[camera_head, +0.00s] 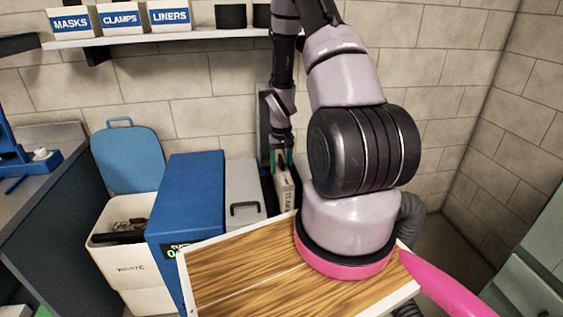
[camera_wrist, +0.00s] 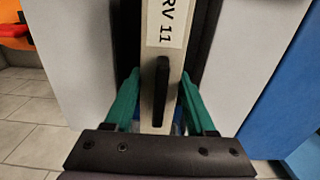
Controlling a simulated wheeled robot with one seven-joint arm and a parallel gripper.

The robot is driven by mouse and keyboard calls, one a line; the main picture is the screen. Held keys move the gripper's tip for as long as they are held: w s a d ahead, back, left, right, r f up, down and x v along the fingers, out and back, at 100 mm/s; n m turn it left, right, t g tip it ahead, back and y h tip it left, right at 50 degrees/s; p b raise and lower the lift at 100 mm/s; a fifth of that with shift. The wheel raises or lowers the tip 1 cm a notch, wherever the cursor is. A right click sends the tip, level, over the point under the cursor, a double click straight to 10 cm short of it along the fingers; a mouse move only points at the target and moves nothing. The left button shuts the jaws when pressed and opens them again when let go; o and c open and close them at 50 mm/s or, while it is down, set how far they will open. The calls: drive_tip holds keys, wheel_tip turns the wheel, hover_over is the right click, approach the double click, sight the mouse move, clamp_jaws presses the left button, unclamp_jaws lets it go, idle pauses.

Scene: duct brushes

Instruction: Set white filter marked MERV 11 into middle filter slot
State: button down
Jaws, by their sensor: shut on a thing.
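The white filter (camera_head: 284,190) stands upright on edge in the head view, beneath my gripper (camera_head: 283,160). In the wrist view, the filter (camera_wrist: 155,70) is a narrow pale strip with a label ending in "RV 11" and a black handle (camera_wrist: 162,90). My gripper's green fingers (camera_wrist: 160,80) lie on either side of it, shut on it. Dark strips run beside the filter, between pale grey panels (camera_wrist: 80,60). The middle filter slot cannot be made out clearly; my arm and the filter hide much of that area. I cannot tell how deep the filter sits.
A grey panel with a black handle (camera_head: 244,190) and a blue box with a green display (camera_head: 187,205) stand left of the filter. A white waste bin (camera_head: 120,250) is further left. A wooden board (camera_head: 235,280) lies in front. A shelf with labelled boxes (camera_head: 122,20) hangs above.

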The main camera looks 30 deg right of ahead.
sight(282, 159)
drive_tip(key=shift+s+a+f, duration=0.1)
drive_tip(key=shift+s+f, duration=0.1)
drive_tip(key=shift+f, duration=2.75)
drive_tip(key=shift+s+f, duration=0.15)
drive_tip(key=shift+f, duration=2.75)
drive_tip(key=shift+c, duration=0.7)
unclamp_jaws()
wheel_tip(282, 159, up, 17)
drive_tip(key=shift+w+r, duration=0.1)
drive_tip(key=shift+w, duration=0.05)
